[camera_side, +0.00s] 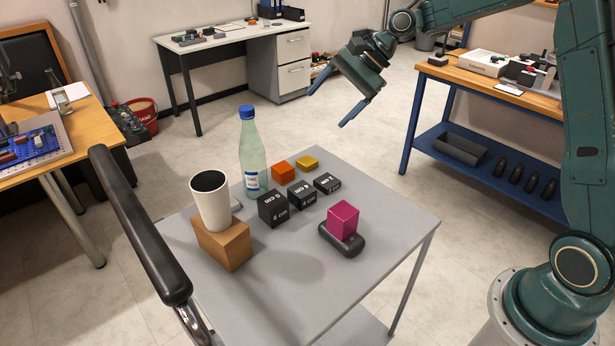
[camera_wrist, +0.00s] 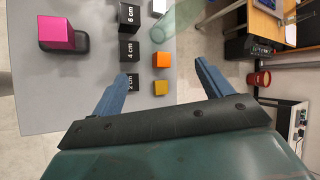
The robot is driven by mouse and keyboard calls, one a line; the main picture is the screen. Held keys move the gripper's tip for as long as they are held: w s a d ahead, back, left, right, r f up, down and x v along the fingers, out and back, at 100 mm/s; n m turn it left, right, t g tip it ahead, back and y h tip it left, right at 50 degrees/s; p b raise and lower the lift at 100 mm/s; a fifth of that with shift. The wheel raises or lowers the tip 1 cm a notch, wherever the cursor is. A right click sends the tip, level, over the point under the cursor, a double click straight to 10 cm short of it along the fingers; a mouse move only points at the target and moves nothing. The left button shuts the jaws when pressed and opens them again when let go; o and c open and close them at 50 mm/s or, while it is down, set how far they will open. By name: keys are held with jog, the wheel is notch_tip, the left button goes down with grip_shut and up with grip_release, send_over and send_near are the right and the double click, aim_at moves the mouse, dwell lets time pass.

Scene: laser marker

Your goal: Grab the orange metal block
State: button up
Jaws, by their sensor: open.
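The orange block (camera_side: 283,171) is a small cube on the grey table, behind the black blocks and right of the bottle in the side view. In the wrist view the orange block (camera_wrist: 162,60) lies ahead of the fingers. A yellow block (camera_side: 307,162) sits close beside it and shows nearer to the fingers in the wrist view (camera_wrist: 161,88). My gripper (camera_side: 328,107) is open and empty, raised in the air beyond the table's far edge. Its two blue fingers (camera_wrist: 160,80) are spread apart in the wrist view.
Black blocks marked in cm (camera_side: 273,208) stand in a row in front of the orange block. A tall bottle (camera_side: 252,155) stands to its left. A white cup (camera_side: 211,200) stands on a wooden block (camera_side: 225,242). A magenta cube (camera_side: 343,220) rests on a dark base. The right front tabletop is clear.

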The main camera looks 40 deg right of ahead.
jog(key=w+d+f+m+y, duration=0.2)
jog(key=w+d+f+m, duration=0.1)
jog(key=f, duration=0.3)
jog(key=w+d+f+m+y, duration=0.2)
jog(key=d+f+m, duration=0.1)
jog(key=f+m, duration=0.2)
notch_tip(320, 180, down, 2)
jog(key=shift+w+d+f, duration=0.1)
jog(key=shift+w+d, duration=0.05)
jog(key=shift+w, duration=0.25)
send_near(284, 166)
jog(key=shift+x, duration=1.85)
jog(key=shift+f+y, duration=0.1)
jog(key=shift+y, duration=0.2)
jog(key=shift+x, duration=2.55)
jog(key=shift+c, duration=0.5)
jog(key=c, duration=1.3)
